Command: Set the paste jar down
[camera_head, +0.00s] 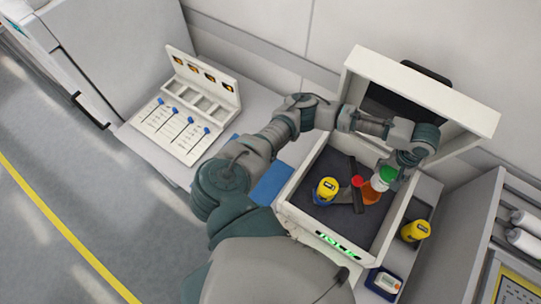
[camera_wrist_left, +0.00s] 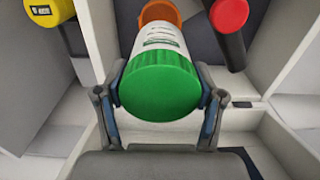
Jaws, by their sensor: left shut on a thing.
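The paste jar (camera_head: 379,184) is white with a green lid and is tilted inside the open white bin. In the left wrist view the jar (camera_wrist_left: 158,42) points away from me, its green lid nearest. My left gripper (camera_head: 392,172) reaches into the bin from above. Its fingers also show in the left wrist view (camera_wrist_left: 160,105), shut on either side of the green lid. An orange item (camera_head: 371,194) is at the jar's far end; I cannot tell whether they touch. The jar's contact with the bin floor is hidden. My right gripper is out of view.
The bin (camera_head: 285,213) has a dark floor and a raised back panel. Inside are a yellow item (camera_head: 326,187) and a red-ended black cylinder (camera_head: 357,182). Another yellow item (camera_head: 415,230) stands outside, right. A labelled rack (camera_head: 178,128) with blue sliders is at left.

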